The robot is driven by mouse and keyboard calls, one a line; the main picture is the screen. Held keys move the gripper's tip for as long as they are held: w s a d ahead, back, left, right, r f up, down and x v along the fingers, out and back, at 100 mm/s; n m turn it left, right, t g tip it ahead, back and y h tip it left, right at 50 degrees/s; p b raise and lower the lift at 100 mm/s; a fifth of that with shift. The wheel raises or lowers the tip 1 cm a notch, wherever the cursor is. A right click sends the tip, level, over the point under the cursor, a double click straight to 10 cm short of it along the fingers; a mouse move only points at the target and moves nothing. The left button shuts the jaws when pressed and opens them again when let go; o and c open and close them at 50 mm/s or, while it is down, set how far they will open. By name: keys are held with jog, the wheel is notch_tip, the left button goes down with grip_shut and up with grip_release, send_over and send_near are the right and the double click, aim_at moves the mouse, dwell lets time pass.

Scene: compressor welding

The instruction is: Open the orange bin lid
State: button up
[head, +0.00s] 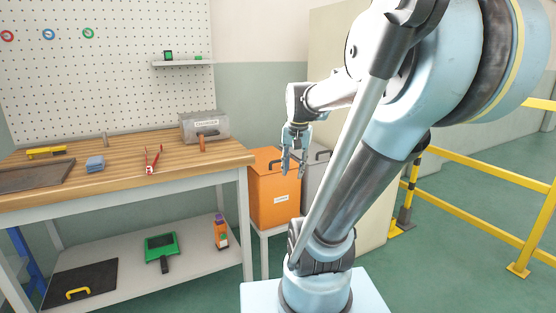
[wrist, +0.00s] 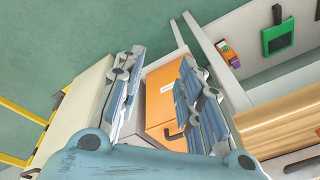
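The orange bin (head: 273,203) stands on a low white stand beside the workbench, with a white label on its front. Its orange lid (head: 262,158) looks closed, with a dark handle on top; my gripper hides part of it. In the wrist view the orange bin (wrist: 161,104) and its dark handle (wrist: 175,136) show between my fingers. My gripper (head: 293,174) points down over the right part of the bin in the head view. Its fingers are spread and empty in the wrist view (wrist: 162,62). I cannot tell whether they touch the bin.
A grey bin (head: 317,180) stands right of the orange one. The workbench (head: 120,168) at left holds a metal box (head: 205,126), pliers (head: 152,160) and a blue block (head: 95,163). Its lower shelf holds a green dustpan (head: 161,246). Yellow railings (head: 480,172) stand at right.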

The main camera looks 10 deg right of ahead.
jog(key=w+r+m, duration=0.3)
jog(key=w, duration=0.6)
jog(key=w+d+r+m, duration=0.1)
jog(key=w+r+m, duration=0.2)
jog(key=w, duration=0.6)
jog(key=w+r+m, duration=0.3)
jog(key=w, duration=0.6)
jog(key=w+f, duration=0.1)
jog(key=f, duration=0.4)
jog(key=w+f, duration=0.1)
jog(key=f, duration=0.5)
jog(key=w+a+f, duration=0.1)
jog(key=f, duration=0.5)
jog(key=shift+w+f, duration=0.25)
jog(key=shift+c, duration=0.3)
grip_shut()
